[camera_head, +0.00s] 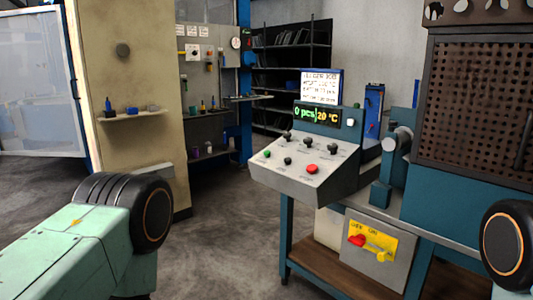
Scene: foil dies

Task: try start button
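A grey sloped control console (283,178) stands on a blue-legged table right of centre. A small green button (267,154) sits at the left of its panel; its label is too small to read. A larger red button (312,169) sits at the lower right of the panel. Several black knobs (308,147) are on the panel too. The display (318,115) above reads "0 pcs | 20 °C". Only parts of my arms show at the lower left and right edges. Neither gripper is in view, and nothing touches the console.
A lower box has a yellow plate (380,237) with a red switch. A machine with a perforated dark guard (475,100) stands at the right. A beige pillar with a small shelf (133,115) stands at the left. Open grey floor (225,245) lies in front of the console.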

